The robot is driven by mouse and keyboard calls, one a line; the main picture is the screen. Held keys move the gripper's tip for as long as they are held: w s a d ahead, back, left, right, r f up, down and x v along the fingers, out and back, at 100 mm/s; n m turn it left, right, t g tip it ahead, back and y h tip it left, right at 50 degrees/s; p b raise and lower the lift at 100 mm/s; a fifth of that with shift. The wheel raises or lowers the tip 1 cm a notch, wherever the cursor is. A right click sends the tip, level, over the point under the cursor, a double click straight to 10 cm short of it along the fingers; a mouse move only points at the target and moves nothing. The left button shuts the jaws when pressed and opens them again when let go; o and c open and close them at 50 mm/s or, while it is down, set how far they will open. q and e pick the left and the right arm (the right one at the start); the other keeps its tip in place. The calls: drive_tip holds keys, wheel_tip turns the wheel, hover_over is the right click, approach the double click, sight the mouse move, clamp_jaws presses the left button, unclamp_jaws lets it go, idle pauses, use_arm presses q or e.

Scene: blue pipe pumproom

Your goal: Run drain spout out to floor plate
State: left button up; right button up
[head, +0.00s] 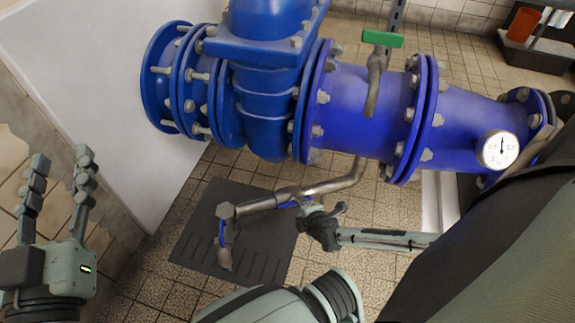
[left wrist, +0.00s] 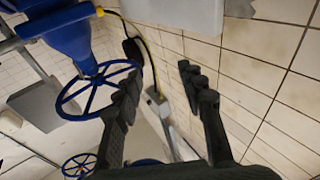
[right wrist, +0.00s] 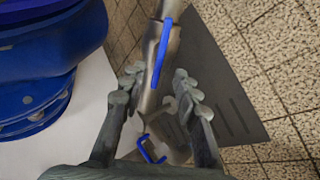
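The drain spout (head: 265,201) is a jointed grey metal pipe below the big blue pipe. It reaches left, and its end bends down over the dark slotted floor plate (head: 192,240). A blue strip runs along the spout (right wrist: 161,60) in the right wrist view, with a blue clip (right wrist: 151,151) further along. My right gripper (head: 320,208) is at the spout's right part. Its fingers (right wrist: 157,80) are apart, one on each side of the spout; firm contact cannot be told. My left gripper (head: 62,165) is open and empty, raised at the left, away from the spout.
The blue flanged pipe (head: 365,95) crosses above the spout, with a green-handled valve (head: 382,39) and a round gauge (head: 498,150). A white wall panel (head: 105,90) stands at left. A blue handwheel (left wrist: 98,90) shows in the left wrist view. Tiled floor surrounds the plate.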

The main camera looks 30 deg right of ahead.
use_arm(q)
wheel_tip(320, 180, up, 8)
drive_tip(key=s+t+h+b, duration=0.1)
drive_tip(key=s+t+b, duration=0.1)
drive_tip(key=t, duration=0.3)
drive_tip(key=shift+s+f+h+b, duration=0.2)
drive_tip(key=shift+s+h+b, duration=0.1)
drive_tip(key=shift+s+h, duration=0.15)
use_arm(e)
drive_tip(key=x, duration=0.7)
use_arm(q)
drive_tip(key=shift+a, duration=0.1)
use_arm(e)
drive_tip(key=shift+w+f, duration=0.1)
drive_tip(key=shift+w, duration=0.05)
clamp_jaws()
